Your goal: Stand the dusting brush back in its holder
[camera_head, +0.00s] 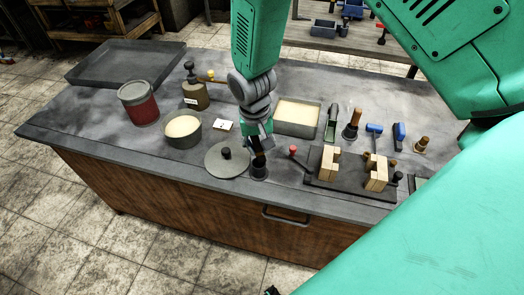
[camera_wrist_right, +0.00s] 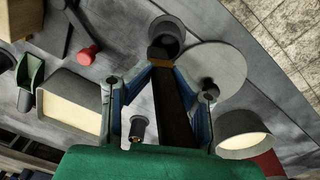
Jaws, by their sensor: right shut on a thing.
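My right gripper (camera_head: 259,143) points down over the front middle of the bench. It is shut on the dusting brush (camera_head: 258,160), a dark stick-like piece. In the right wrist view the brush (camera_wrist_right: 172,105) runs between the blue fingers (camera_wrist_right: 160,75), with a tan-brown band near its far end. The holder (camera_head: 259,173) is a small dark round cup directly below the gripper; it also shows in the right wrist view (camera_wrist_right: 170,27). The brush's far end is at the cup's mouth; I cannot tell how deep it sits. My left gripper is not in view.
A grey round lid (camera_head: 225,160) with a knob lies close left of the holder. A red-knobbed tool (camera_head: 293,150) and a dark board (camera_head: 345,189) with wooden blocks are to the right. A sand-filled bowl (camera_head: 183,141) and a sand-filled box (camera_head: 297,132) stand nearby.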

